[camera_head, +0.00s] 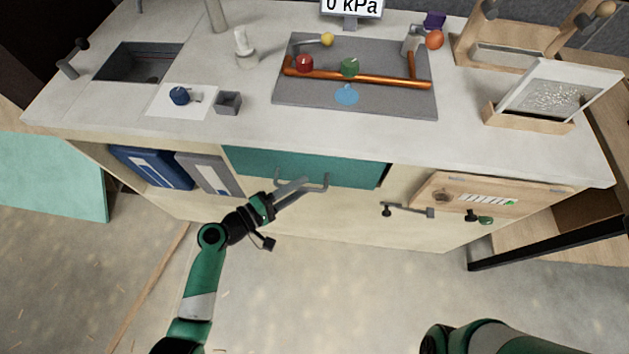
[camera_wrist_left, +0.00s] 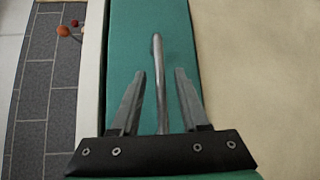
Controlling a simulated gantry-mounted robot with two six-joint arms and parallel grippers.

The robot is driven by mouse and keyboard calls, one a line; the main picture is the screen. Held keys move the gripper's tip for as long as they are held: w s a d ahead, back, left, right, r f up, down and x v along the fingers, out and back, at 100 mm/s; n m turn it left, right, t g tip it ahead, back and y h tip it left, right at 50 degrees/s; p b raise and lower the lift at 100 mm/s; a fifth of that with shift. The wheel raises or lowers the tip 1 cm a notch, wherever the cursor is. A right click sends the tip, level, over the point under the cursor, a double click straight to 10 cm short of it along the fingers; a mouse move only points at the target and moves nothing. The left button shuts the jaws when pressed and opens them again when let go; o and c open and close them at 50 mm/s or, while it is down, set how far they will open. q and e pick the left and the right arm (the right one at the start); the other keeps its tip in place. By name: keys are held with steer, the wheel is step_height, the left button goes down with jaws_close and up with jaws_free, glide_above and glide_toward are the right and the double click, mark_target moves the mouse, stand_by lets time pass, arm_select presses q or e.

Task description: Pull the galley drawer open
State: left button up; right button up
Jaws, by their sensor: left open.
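The galley drawer has a teal front (camera_head: 290,167) below the counter, and the front also fills the middle of the left wrist view (camera_wrist_left: 120,45). A grey bar handle (camera_head: 326,182) is on it. A dark strip shows at the front's right edge; I cannot tell whether the drawer stands slightly out. My left gripper (camera_head: 303,187) is at the handle, open. In the left wrist view the handle (camera_wrist_left: 157,50) runs between the two fingers of the left gripper (camera_wrist_left: 160,73), with gaps on both sides. My right gripper is out of view; only part of that arm shows at the bottom.
Blue (camera_head: 150,168) and grey (camera_head: 208,174) binders stand in the open shelf left of the drawer. A wooden panel (camera_head: 490,196) and a latch bar (camera_head: 408,210) are to the right. The counter above holds a grey mat (camera_head: 300,108) with orange pipe. The floor in front is clear.

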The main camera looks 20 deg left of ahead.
arm_select(q)
steer(key=shift+w+d, duration=0.15)
steer(key=shift+w, duration=0.15)
steer(key=shift+s, duration=0.15)
jaws_close()
stand_by(1.1)
